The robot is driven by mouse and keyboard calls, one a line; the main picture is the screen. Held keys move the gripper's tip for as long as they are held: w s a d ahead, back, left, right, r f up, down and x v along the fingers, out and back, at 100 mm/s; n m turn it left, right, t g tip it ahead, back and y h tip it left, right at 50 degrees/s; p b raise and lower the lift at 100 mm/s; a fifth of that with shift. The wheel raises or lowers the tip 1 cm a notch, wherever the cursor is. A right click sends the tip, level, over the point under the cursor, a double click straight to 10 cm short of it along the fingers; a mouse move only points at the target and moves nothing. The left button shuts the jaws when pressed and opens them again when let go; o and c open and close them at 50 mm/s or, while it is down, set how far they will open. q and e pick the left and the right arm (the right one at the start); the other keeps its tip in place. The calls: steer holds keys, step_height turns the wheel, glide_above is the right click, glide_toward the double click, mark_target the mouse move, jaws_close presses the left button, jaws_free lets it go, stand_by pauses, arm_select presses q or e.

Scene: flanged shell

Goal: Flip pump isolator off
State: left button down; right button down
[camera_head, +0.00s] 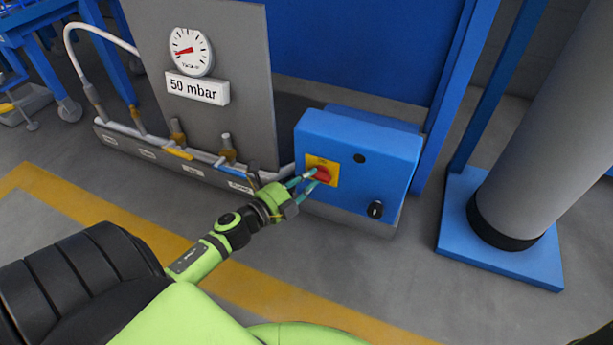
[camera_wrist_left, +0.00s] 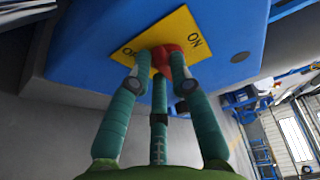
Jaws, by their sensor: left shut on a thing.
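The pump isolator is a red rotary handle (camera_head: 322,174) on a yellow plate (camera_head: 331,165), on the front of a blue control box (camera_head: 376,150). My left gripper (camera_head: 307,180) reaches it from the left and is shut on the red handle. In the left wrist view the teal fingers (camera_wrist_left: 162,85) close around the red handle (camera_wrist_left: 172,60). The yellow plate (camera_wrist_left: 180,28) there shows "ON" at the right and another, partly covered mark at the left. The fingers hide part of the handle, so its exact angle is hard to tell. My right gripper is not in view.
A black knob (camera_head: 375,209) sits low on the box. Left of it stand a grey panel with a gauge (camera_head: 191,52), a "50 mbar" sign (camera_head: 197,88) and pipes with valves (camera_head: 178,140). A grey column (camera_head: 545,130) on a blue base stands at the right.

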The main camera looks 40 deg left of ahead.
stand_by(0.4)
arm_select(q)
steer(key=c, duration=1.4)
jaws_free()
steer(key=s+a, duration=0.1)
steer(key=s, duration=1.1)
steer(key=shift+a+r, duration=0.25)
steer(key=shift+a, duration=0.1)
steer(key=shift+w, duration=0.1)
